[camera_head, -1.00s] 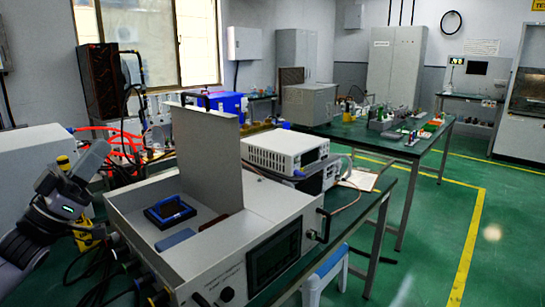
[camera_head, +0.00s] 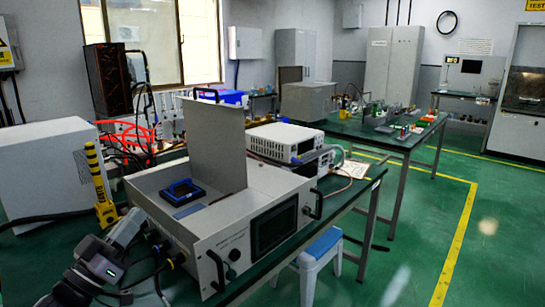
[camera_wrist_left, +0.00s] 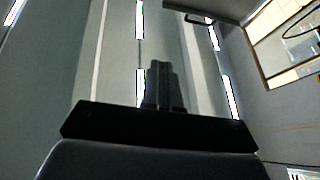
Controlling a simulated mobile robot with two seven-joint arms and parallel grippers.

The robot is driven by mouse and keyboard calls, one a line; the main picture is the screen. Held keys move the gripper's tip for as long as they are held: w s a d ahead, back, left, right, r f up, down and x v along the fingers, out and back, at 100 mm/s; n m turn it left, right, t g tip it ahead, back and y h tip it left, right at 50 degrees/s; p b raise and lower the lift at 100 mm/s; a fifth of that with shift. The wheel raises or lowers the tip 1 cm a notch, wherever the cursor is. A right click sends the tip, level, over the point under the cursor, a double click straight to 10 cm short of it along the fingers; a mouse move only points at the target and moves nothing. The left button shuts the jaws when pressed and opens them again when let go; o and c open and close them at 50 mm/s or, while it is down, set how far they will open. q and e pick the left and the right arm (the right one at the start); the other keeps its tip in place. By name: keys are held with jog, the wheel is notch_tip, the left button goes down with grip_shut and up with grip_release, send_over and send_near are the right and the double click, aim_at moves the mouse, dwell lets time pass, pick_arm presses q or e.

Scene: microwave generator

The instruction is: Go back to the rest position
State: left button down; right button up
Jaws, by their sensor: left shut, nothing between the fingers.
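My left gripper (camera_head: 130,224) is at the lower left of the head view, beside the left front of the microwave generator (camera_head: 215,228). I cannot tell there whether it touches the generator. In the left wrist view its fingers (camera_wrist_left: 164,86) are shut together with nothing between them, and they point up at the ceiling. The generator is a grey box on the table with its lid (camera_head: 212,145) standing open. A blue-framed part (camera_head: 183,191) lies inside. My right gripper is not in view.
Cables hang by the generator's left front. White instruments (camera_head: 285,141) sit behind it, and a blue-and-white stool (camera_head: 315,262) stands right.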

pick_arm(q)
jog(key=s+d+f+n+g+y, duration=0.1)
jog(key=s+d+f+y, duration=0.15)
jog(key=f, duration=0.45)
jog(key=s+d+f+n+g+y, duration=0.1)
jog(key=s+f+y, duration=0.15)
jog(key=f, duration=0.45)
jog(key=s+d+f+g+y, duration=0.1)
jog(key=s+f+g, duration=0.3)
jog(key=s+f, duration=0.5)
jog(key=s+d+f+g+y+p, duration=0.1)
jog(key=s+d+f+g+y, duration=0.1)
jog(key=s+f, duration=0.8)
jog(key=s+g+y, duration=0.1)
jog(key=s+g, duration=0.1)
jog(key=s, duration=0.1)
jog(key=shift+f, duration=0.25)
